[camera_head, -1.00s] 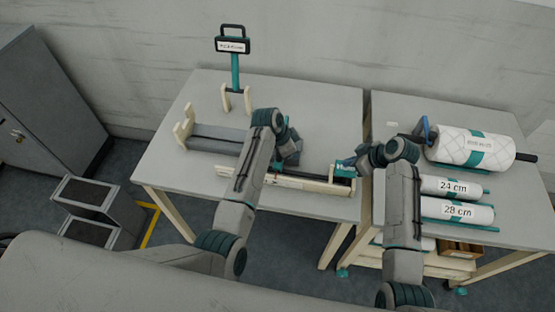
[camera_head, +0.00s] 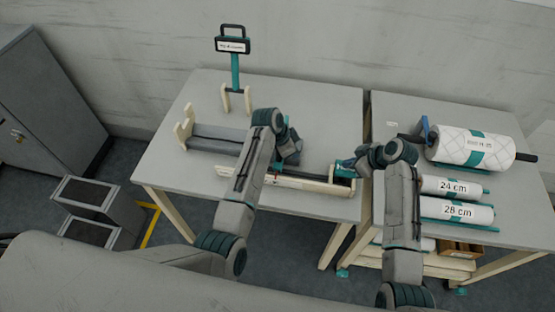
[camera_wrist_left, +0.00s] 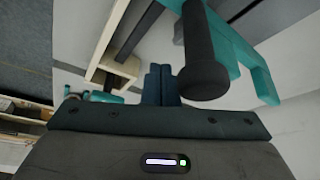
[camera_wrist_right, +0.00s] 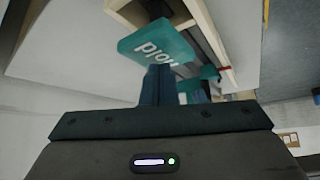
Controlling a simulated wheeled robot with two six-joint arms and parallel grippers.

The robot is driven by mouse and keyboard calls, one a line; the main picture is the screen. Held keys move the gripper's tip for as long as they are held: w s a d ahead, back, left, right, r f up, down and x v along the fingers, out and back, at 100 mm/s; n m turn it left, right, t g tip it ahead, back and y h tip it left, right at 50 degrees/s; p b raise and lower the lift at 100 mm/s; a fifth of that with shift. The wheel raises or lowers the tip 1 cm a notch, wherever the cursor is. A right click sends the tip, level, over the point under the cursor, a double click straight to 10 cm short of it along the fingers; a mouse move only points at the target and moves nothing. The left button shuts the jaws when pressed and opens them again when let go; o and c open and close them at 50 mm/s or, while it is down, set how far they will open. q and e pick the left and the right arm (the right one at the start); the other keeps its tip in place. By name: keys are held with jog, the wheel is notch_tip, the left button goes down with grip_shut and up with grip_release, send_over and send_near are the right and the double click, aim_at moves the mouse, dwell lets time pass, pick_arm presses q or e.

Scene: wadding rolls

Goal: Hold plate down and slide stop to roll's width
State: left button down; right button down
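The teal plate marked "hold" (camera_wrist_right: 158,42) lies at the end of a cream wooden rail in the right wrist view. In the head view the teal piece (camera_head: 343,171) is at the right end of the long fixture (camera_head: 300,183). My right gripper (camera_wrist_right: 160,84), fingers together, is at the plate's near edge; I cannot tell whether it presses on it. My left gripper (camera_wrist_left: 161,84) has its fingers together beside a black round knob (camera_wrist_left: 206,68) on a teal part (camera_wrist_left: 240,55), apparently the stop. My left arm hides much of that area in the head view.
A large quilted roll (camera_head: 470,148) and smaller rolls marked 24 cm (camera_head: 452,186) and 28 cm (camera_head: 457,211) lie on the right table. A teal stand with a sign (camera_head: 233,45) is at the back. The left table's (camera_head: 330,105) back right is clear.

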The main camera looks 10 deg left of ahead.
jog(key=shift+s+f, duration=0.1)
jog(key=shift+f, duration=1.2)
pick_arm(q)
jog(key=shift+a, duration=2.9)
jog(key=a, duration=0.6)
jog(key=shift+a, duration=0.2)
dwell(0.8)
jog(key=shift+d, duration=1.3)
pick_arm(e)
jog(key=shift+r, duration=4.1)
